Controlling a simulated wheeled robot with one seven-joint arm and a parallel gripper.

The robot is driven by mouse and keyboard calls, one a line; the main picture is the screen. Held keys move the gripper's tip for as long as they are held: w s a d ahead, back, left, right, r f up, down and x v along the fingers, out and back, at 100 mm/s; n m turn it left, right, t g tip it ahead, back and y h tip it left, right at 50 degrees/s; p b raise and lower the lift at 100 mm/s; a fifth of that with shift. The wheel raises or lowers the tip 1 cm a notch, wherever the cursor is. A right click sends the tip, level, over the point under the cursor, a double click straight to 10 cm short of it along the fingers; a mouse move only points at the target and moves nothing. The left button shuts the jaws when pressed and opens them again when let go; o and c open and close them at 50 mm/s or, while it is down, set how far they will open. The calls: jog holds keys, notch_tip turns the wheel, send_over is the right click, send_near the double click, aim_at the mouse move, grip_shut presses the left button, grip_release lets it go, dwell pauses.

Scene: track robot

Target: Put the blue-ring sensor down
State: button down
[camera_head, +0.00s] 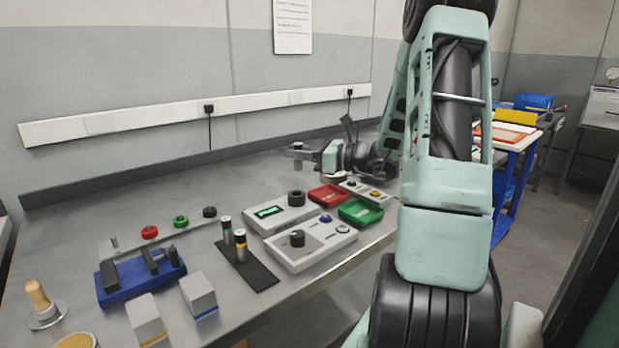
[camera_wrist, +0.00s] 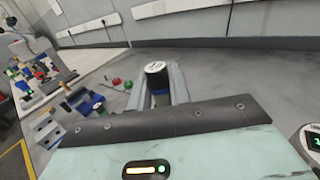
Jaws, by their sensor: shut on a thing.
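My gripper (camera_head: 302,157) is above the bench, toward the back wall, and shut on a small upright cylinder (camera_head: 297,148). In the wrist view the cylinder (camera_wrist: 155,71) stands between the two grey fingers (camera_wrist: 158,97), with a pale top, a dark body and a hint of blue lower down, which fits the blue-ring sensor. Its lower end is hidden in the wrist view. In the head view it appears raised above the bench top. A black mat (camera_head: 262,277) on the bench holds two similar cylinders, one (camera_head: 241,246) with a yellow ring and one (camera_head: 227,231) behind it.
Two grey instruments (camera_head: 312,252) stand right of the mat, with a red tray (camera_head: 328,196) and a green tray (camera_head: 360,211) beyond. A blue fixture (camera_head: 140,283) and two grey blocks (camera_head: 199,294) stand left. Bare bench (camera_head: 190,192) lies along the wall, behind several coloured knobs.

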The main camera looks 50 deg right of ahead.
jog(key=s+d+f+m+t+h+b, duration=0.1)
jog(key=s+d+m+h, duration=0.2)
jog(key=s, duration=0.4)
jog(key=s+d+f+m+h, duration=0.1)
jog(key=s+d+h, duration=0.3)
jog(key=s+d, duration=0.15)
jog(key=shift+m, duration=0.3)
jog(key=f, duration=0.1)
jog(key=s+f+b, duration=0.1)
jog(key=f, duration=0.3)
jog(key=shift+s, duration=0.25)
jog(key=shift+f+b, duration=0.7)
jog(key=shift+f, duration=1.6)
jog(key=shift+f, duration=0.2)
jog(key=c, duration=1.3)
grip_release()
jog(key=shift+r, duration=0.1)
